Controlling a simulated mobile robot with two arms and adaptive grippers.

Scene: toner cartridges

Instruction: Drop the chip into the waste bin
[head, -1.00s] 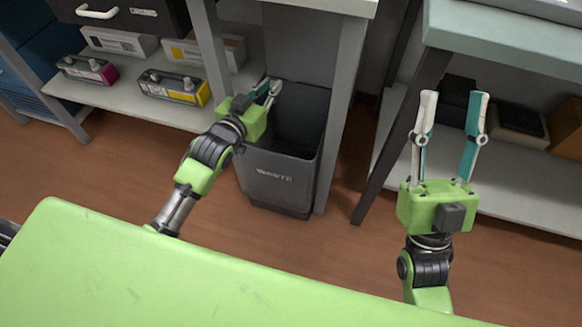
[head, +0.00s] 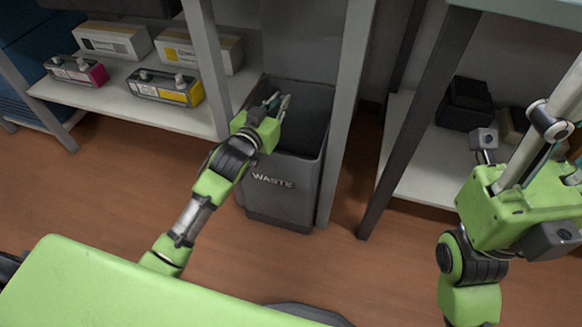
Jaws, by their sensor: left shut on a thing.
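The waste bin (head: 285,205) is a dark grey open-topped box marked WASTE, standing on the floor between two table legs. My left gripper (head: 279,103) is over the bin's open mouth, its fingers pointing to the back right. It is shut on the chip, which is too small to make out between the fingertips. My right gripper (head: 545,165) is at the right edge, well away from the bin. Its fingertips are cut off by the picture edge, so its opening is unclear.
Toner cartridges with magenta (head: 76,71) and yellow (head: 166,87) ends lie on the low shelf (head: 120,103) left of the bin, with boxes behind. Grey table legs (head: 345,120) flank the bin. Dark boxes (head: 465,103) sit on the right shelf. The wooden floor ahead is clear.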

